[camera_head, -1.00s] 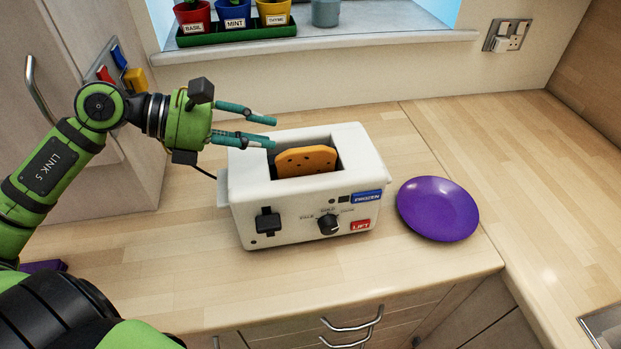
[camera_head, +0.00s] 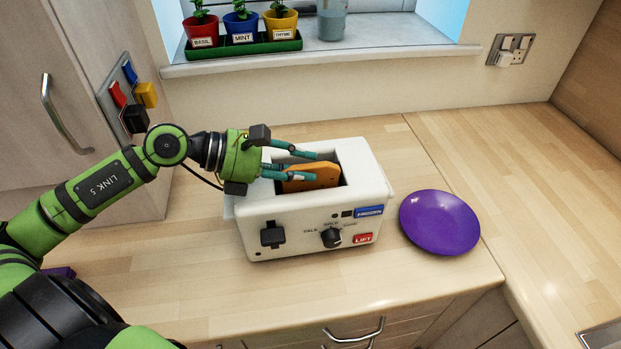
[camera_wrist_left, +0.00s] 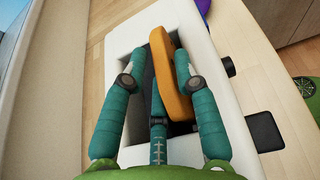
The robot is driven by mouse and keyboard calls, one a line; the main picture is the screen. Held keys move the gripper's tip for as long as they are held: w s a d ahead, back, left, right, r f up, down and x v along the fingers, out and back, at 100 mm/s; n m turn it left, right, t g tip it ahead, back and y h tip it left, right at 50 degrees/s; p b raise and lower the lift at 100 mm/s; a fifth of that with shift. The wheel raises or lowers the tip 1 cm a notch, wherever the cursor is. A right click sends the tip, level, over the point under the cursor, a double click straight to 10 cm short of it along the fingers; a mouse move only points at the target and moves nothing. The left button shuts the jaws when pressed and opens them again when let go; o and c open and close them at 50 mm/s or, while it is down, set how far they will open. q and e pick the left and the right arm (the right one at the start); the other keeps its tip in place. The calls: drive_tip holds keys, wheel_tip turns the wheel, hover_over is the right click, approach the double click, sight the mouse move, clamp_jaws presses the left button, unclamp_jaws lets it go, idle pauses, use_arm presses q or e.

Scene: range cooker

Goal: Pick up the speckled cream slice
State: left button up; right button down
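The slice (camera_head: 322,170) is orange-brown with dark specks, not cream. It stands on edge in the slot of the white toaster (camera_head: 285,223), its upper part showing above the rim. My left gripper (camera_head: 324,166) is over the slot, its fingers spread and reaching in from the left. The near finger covers part of the slice in the head view. In the left wrist view the slice (camera_wrist_left: 163,52) lies under and beside the right finger, with a gap to the left finger. Whether any finger touches it, I cannot tell. My right gripper is in neither view.
A purple plate (camera_head: 439,221) lies right of the toaster. The toaster front has a black lever (camera_head: 272,235), a knob (camera_head: 331,238) and a red LIFT button (camera_head: 363,238). Herb pots stand on the sill behind. The counter (camera_head: 540,180) at the right is clear.

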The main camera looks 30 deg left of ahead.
use_arm(q)
drive_tip(key=shift+w+d+f, duration=0.2)
drive_tip(key=shift+d, duration=0.1)
clamp_jaws()
wheel_tip(320, 180, up, 9)
drive_tip(key=shift+f+b, duration=0.15)
drive_tip(key=shift+b, duration=1.1)
drive_tip(key=shift+r, duration=0.7)
